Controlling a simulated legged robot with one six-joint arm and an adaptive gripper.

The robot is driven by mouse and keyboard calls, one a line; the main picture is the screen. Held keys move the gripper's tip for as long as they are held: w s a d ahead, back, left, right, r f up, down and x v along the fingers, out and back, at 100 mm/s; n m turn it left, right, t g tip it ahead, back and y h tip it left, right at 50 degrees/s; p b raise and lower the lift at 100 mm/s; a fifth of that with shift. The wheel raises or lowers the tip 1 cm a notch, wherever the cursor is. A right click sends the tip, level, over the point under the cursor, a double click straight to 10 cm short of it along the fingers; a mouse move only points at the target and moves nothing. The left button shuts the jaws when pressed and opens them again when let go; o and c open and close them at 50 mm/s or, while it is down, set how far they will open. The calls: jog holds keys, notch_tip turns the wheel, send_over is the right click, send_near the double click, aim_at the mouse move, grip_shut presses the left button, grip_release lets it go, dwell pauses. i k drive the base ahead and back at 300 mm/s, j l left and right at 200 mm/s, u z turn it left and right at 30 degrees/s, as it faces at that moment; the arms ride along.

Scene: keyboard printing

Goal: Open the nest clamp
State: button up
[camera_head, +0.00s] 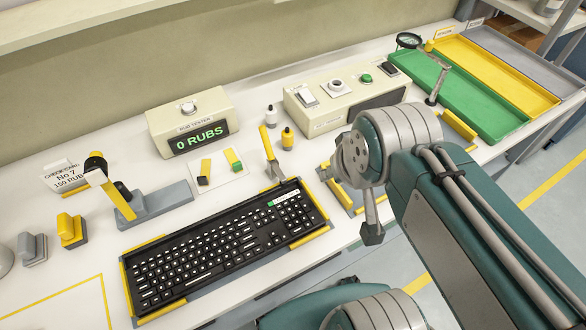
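The black keyboard (222,246) lies in a low nest with yellow edge strips (136,290) on the white bench. A clamp with an upright yellow handle (265,142) and grey metal lower parts stands at the keyboard's far edge, right of its middle. Its lower end is close to the keyboard, but I cannot tell whether it presses on it. My grey and teal arm fills the right side. A narrow grey part with a dark end (372,235) hangs below my wrist, right of the keyboard and apart from the clamp. I cannot make out my gripper's fingers or their opening.
Behind the clamp stand two small bottles (287,138) and the rub tester (190,121) reading 0 RUBS. A yellow-armed lever device (112,195) is at left. A switch box (345,100) and green tray (459,97) are at the back right. My arm partly covers another yellow-edged fixture (340,195).

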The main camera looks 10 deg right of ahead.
aim_at(262, 129)
jog(key=j+u, duration=0.3)
jog(key=u, duration=0.15)
jog(key=j+u, duration=0.35)
jog(key=u, duration=0.15)
